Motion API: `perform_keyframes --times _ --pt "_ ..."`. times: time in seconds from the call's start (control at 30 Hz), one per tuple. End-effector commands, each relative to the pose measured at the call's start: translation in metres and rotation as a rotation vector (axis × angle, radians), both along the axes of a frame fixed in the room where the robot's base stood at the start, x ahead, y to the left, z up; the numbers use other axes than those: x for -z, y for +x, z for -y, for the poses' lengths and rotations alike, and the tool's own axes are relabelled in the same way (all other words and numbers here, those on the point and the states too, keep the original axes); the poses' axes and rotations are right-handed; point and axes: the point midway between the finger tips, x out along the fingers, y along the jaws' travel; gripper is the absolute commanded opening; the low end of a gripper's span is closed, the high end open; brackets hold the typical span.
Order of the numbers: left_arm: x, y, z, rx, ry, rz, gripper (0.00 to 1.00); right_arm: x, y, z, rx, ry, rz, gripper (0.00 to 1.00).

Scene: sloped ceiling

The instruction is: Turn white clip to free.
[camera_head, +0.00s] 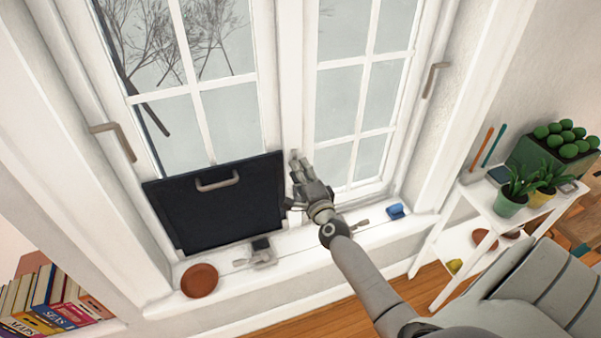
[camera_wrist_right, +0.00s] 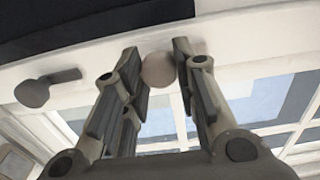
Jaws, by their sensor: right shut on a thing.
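My right gripper (camera_head: 300,170) is at the middle post of the window, beside the upper right corner of a dark panel (camera_head: 230,215) with a grey handle. In the right wrist view its two fingers (camera_wrist_right: 158,72) are on either side of a small pale round piece, which looks like the white clip (camera_wrist_right: 157,70). The fingers are closed in on it. In the head view the clip is mostly hidden by the fingers. The dark panel (camera_wrist_right: 90,14) also shows at the top of the wrist view. My left gripper is not in view.
A metal latch (camera_head: 262,254) and a brown round dish (camera_head: 199,280) are on the sill left of my arm. A blue object (camera_head: 396,211) is on the sill at right. A white shelf (camera_head: 520,203) with plants stands at right, books (camera_head: 55,303) at lower left.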

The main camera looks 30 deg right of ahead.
Motion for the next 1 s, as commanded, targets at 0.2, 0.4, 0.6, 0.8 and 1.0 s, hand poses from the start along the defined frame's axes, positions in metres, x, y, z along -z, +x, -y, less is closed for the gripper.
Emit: perform_keyframes --times 0.2,0.4,0.6,0.8,1.0 --pt "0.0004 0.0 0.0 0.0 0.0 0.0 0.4 0.0006 -0.0002 0.0002 0.0 0.011 0.002 0.03" --pt "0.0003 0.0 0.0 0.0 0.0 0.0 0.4 0.0007 -0.0002 0.0002 0.0 0.01 0.001 0.03" --pt "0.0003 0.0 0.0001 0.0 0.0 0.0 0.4 0.0007 -0.0002 0.0002 0.0 0.01 0.001 0.46" --pt "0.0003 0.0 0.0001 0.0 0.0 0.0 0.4 0.0004 -0.0001 0.0001 0.0 0.009 0.001 0.48" --pt "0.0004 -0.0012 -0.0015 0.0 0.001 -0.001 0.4 0.0012 -0.0045 -0.0012 0.0 0.01 0.0 0.48"
